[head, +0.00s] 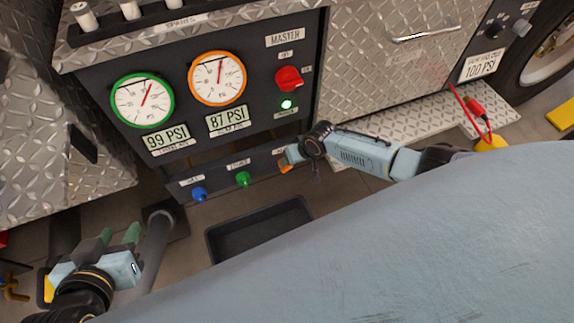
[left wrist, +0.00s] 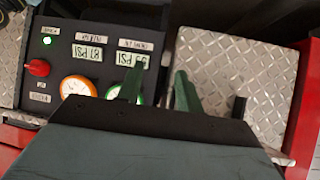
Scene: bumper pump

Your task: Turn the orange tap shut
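The orange tap (head: 285,167) is at the right end of the lower panel strip, right of the blue tap (head: 199,194) and the green tap (head: 243,179). Only a small orange part shows; my right gripper (head: 287,158) covers the rest. The right gripper is right at the tap, but I cannot tell whether its fingers touch or close on it. My left gripper (head: 120,236) is low at the left, away from the taps, its green fingers apart and empty. Its spread fingers also show in the left wrist view (left wrist: 158,90).
Above the taps are a green-rimmed gauge (head: 142,100) at 99 PSI, an orange-rimmed gauge (head: 217,78) at 87 PSI, a red master switch (head: 289,79) and a lit green lamp (head: 286,104). A black tray (head: 232,257) lies on the floor below. A grey pipe (head: 157,240) stands beside the left gripper.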

